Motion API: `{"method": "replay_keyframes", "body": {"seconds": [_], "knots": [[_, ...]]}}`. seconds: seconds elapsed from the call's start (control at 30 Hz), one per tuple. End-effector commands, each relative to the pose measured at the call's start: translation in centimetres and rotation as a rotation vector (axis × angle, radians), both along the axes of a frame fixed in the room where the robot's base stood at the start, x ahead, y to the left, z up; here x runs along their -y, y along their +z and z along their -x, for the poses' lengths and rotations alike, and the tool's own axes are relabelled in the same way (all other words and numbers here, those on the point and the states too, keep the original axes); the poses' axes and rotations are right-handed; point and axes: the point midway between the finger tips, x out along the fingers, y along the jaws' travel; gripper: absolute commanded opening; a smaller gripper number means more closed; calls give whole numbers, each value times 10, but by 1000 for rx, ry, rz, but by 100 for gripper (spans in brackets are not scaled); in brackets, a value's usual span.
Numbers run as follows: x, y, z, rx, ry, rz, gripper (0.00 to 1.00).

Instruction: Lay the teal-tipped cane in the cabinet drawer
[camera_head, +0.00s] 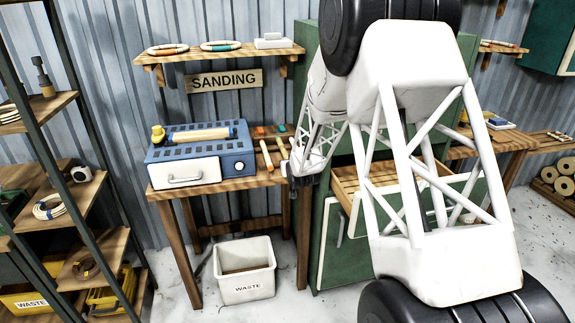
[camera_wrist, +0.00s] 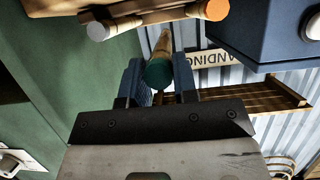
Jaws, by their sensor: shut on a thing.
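My gripper (camera_wrist: 157,80) shows in the wrist view with its two blue fingers closed on the teal-tipped cane (camera_wrist: 158,72). The teal end faces the camera, and the pale shaft runs away between the fingers. In the head view my gripper (camera_head: 298,178) is at the right end of the sanding table, beside the green cabinet (camera_head: 306,70). I cannot tell the held cane apart clearly there. The cabinet drawer (camera_head: 346,186) stands open with a slatted wooden inside. My white arm hides much of it.
A blue sanding machine (camera_head: 239,150) stands on the wooden table (camera_head: 237,181). A white waste bin (camera_head: 245,288) is on the floor below. The sanding sign (camera_head: 224,80) hangs behind.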

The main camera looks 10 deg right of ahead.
Motion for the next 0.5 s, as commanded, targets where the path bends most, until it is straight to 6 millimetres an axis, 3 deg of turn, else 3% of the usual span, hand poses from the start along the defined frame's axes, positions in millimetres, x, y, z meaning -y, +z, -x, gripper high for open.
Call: {"method": "replay_keyframes", "body": {"seconds": [0.2, 0.5], "knots": [[2, -3, -29, 0, 0, 0, 3], [3, -4, -47, 1, 0, 0, 3]]}}
